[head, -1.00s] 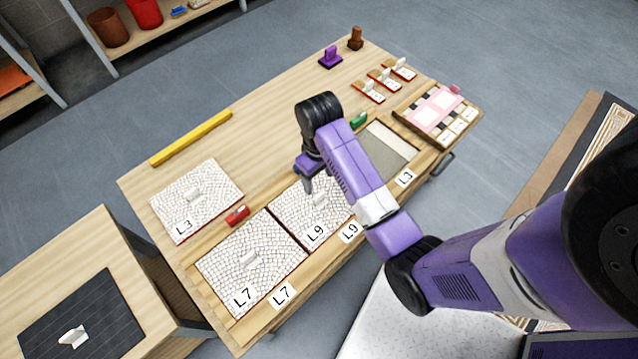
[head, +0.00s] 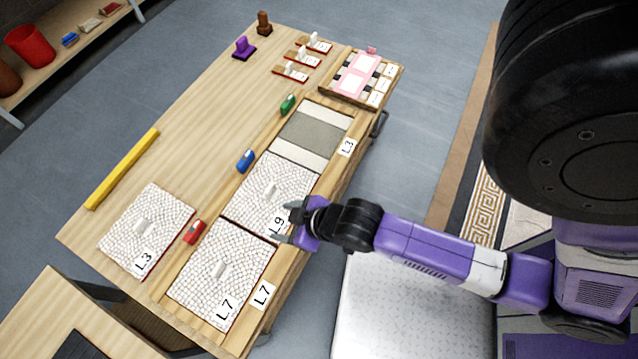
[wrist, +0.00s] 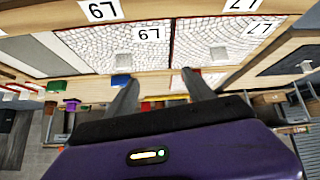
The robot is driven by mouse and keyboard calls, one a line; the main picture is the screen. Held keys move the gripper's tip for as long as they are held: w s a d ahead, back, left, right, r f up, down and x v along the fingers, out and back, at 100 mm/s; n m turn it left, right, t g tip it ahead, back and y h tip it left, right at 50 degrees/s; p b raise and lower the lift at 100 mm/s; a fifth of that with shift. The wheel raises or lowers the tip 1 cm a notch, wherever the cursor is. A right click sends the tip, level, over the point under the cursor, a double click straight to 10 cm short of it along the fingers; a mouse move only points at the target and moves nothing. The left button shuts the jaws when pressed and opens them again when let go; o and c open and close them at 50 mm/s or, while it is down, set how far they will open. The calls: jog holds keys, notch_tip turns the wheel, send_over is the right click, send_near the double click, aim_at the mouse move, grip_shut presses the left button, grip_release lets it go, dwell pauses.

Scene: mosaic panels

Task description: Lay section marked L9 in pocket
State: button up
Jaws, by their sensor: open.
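The L9 section (head: 262,200), a white mosaic panel with a pale grip block, lies flat in the middle pocket of the wooden frame, between the L7 section (head: 222,275) and the grey pocket marked L3. In the wrist view the L9 section (wrist: 98,42) sits beside the L7 section, with an L9 label on the frame edge. My gripper (head: 284,222) is open and empty. In the head view it is over the right edge of the L9 section, apart from its grip block. In the wrist view its two fingers (wrist: 160,86) show clear of both blocks.
The L3 section (head: 147,230) lies on the table left of the frame. The L3 pocket (head: 312,135) is empty. Red (head: 195,232), blue (head: 245,160) and green (head: 288,104) blocks stand along the frame. A yellow bar (head: 122,168) lies at the left edge.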

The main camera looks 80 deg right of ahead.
jog(key=s+a+r+t, duration=0.2)
jog(key=s+r, duration=0.1)
jog(key=r, duration=0.4)
jog(key=s+a+r+t+y, duration=0.1)
jog(key=s+a+r+t, duration=0.1)
jog(key=r, duration=0.5)
jog(key=s+a+r+n+t, duration=0.1)
jog(key=s+a+r+t, duration=0.1)
jog(key=s+r, duration=0.2)
notch_tip(320, 180, up, 4)
jog(key=shift+s+a+f+t+y, duration=0.15)
jog(key=shift+a+f+t+y, duration=0.1)
jog(key=shift+t+y, duration=0.15)
dwell(0.4)
